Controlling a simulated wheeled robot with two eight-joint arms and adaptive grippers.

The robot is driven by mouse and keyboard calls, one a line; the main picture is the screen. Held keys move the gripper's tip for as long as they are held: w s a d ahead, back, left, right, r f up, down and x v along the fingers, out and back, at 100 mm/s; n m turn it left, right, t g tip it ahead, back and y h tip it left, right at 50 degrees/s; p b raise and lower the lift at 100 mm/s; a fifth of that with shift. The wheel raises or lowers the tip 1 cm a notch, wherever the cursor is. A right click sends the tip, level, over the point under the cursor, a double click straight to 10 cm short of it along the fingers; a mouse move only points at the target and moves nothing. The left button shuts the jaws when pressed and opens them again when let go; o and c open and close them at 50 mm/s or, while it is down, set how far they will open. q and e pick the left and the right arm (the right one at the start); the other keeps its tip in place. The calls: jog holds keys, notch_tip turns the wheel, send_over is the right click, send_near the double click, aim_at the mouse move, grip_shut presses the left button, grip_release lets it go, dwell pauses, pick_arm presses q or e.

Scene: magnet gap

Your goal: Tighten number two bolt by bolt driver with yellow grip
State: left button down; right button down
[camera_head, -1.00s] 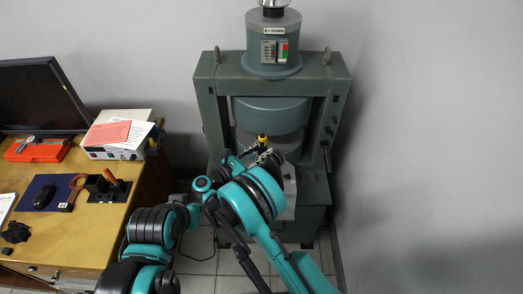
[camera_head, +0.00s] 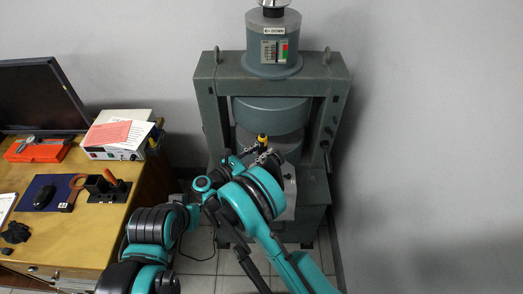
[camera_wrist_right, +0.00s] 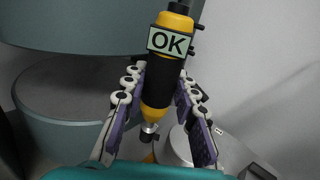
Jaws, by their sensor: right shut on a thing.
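The bolt driver (camera_wrist_right: 158,80) has yellow parts, a black middle and a display reading OK in the right wrist view. Its yellow top (camera_head: 262,138) shows in front of the press in the head view. My right gripper (camera_wrist_right: 160,115) is shut on the driver, one finger on each side of its body. The driver's metal tip (camera_wrist_right: 149,133) points down and away from the gripper's top. The lower end is partly hidden by my teal wrist, so I cannot tell whether it touches a bolt. No bolt number is readable.
The grey-green magnet press (camera_head: 213,110) stands against the wall, its frame posts on both sides of the driver. Floor right of the press is clear.

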aim_at(259, 141)
jog(key=shift+r+p, duration=1.25)
jog(key=shift+r, duration=1.75)
